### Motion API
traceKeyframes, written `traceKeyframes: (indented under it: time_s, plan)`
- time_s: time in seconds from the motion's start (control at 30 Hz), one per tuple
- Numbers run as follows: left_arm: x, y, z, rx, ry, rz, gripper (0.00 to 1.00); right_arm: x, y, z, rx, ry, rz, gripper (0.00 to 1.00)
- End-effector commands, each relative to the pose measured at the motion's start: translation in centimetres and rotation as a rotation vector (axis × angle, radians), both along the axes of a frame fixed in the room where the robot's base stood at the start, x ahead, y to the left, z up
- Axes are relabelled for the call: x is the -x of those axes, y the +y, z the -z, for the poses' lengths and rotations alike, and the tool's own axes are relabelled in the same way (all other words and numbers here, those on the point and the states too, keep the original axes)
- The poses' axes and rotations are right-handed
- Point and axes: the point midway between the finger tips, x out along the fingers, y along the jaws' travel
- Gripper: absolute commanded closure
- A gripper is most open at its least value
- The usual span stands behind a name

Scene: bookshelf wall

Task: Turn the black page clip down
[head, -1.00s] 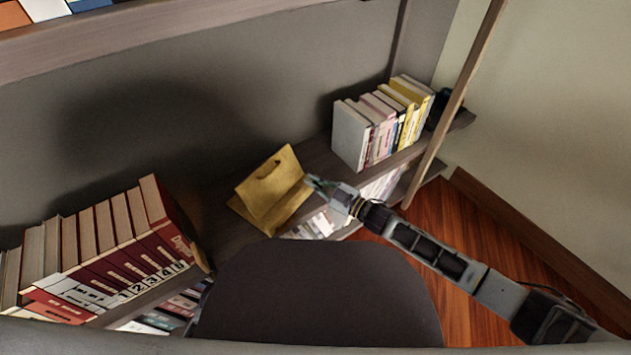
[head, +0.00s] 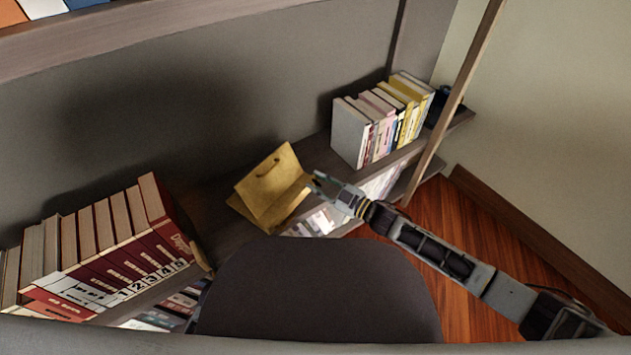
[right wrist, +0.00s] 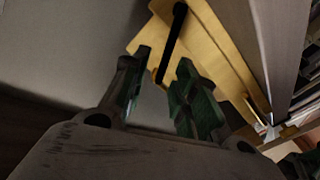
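A yellow wooden book stand (head: 272,180) is on the shelf in the middle of the head view. My right gripper (head: 316,180) is at its right edge. In the right wrist view the stand (right wrist: 222,62) fills the upper middle. The black page clip (right wrist: 172,45) is a thin dark bar there, slanting across the stand, with its lower end between the tips of my right gripper (right wrist: 163,66). The fingers are apart, and I cannot tell whether one touches the clip. The clip is not clear in the head view. My left gripper is not in view.
Red-spined books (head: 110,245) stand on the shelf at left, lighter books (head: 383,120) at right. A wooden post (head: 455,105) rises behind my right arm. A dark chair back (head: 318,290) is in front. More books are on a lower shelf (head: 318,222).

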Motion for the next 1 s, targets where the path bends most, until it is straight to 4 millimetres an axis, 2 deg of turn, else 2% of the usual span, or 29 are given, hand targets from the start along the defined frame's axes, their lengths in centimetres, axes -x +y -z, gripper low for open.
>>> traceKeyframes:
  time_s: [0.7, 1.0]
  plan:
    - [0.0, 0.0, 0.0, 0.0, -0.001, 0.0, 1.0, 4.6, -6.7, 0.1, 0.001, 0.002, 0.0, 0.71]
    - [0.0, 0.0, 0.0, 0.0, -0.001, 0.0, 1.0, 5.6, -8.3, 0.0, 0.001, 0.0, 0.0, 0.71]
